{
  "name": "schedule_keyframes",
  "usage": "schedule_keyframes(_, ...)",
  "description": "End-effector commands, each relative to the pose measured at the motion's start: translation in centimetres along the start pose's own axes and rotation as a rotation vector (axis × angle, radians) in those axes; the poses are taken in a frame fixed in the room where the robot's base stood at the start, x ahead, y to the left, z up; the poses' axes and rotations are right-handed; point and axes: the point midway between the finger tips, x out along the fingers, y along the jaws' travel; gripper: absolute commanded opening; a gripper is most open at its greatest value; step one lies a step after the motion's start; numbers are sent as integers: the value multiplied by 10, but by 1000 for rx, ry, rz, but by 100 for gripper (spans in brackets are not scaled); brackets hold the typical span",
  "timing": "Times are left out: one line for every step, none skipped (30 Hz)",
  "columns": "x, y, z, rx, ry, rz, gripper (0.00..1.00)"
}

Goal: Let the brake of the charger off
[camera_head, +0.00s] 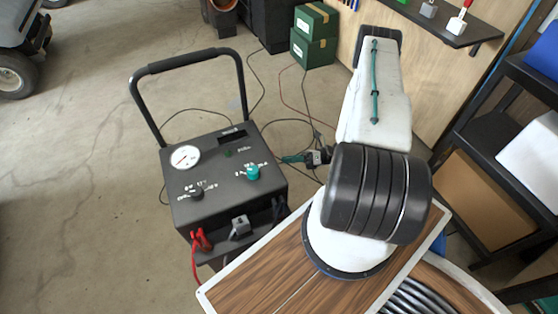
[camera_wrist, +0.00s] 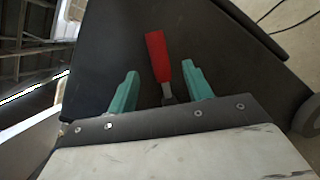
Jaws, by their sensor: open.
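The charger (camera_head: 220,170) is a dark box on the floor, with a tall black push handle, a white dial and knobs on its sloped top. My gripper (camera_head: 291,159) is at the charger's right side in the head view, its teal fingers partly visible. In the wrist view my gripper (camera_wrist: 160,70) is open, with a red-handled lever (camera_wrist: 157,55) between its two fingers and a gap on both sides. The lever stands in front of a dark panel. It looks like the brake lever, but it cannot be made out in the head view.
Red clamps (camera_head: 201,240) hang at the charger's front. Cables lie on the floor behind and beside it. Green boxes (camera_head: 314,38) stand at the back. A wood-topped surface (camera_head: 300,262) lies below my arm. Shelves (camera_head: 490,150) are at right. Floor at left is open.

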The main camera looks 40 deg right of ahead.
Motion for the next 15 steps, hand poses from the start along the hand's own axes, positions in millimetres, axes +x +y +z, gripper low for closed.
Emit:
schedule_keyframes(10,0,0,0,4,4,50)
schedule_keyframes(14,0,0,0,3,3,50)
schedule_keyframes(20,1,0,0,3,3,50)
schedule_keyframes(24,1,0,0,4,3,50)
schedule_keyframes(28,1,0,0,3,2,50)
schedule_keyframes(32,0,0,0,3,2,50)
schedule_keyframes(34,1,0,0,3,3,50)
schedule_keyframes(37,1,0,-1,3,2,50)
schedule_keyframes(39,0,0,-1,2,1,50)
schedule_keyframes(40,0,0,-1,2,1,50)
schedule_keyframes(41,0,0,-1,2,1,50)
schedule_keyframes(42,0,0,-2,2,0,50)
schedule_keyframes(42,0,0,-2,2,0,50)
schedule_keyframes(42,0,0,-2,2,0,50)
schedule_keyframes(42,0,0,-2,2,0,50)
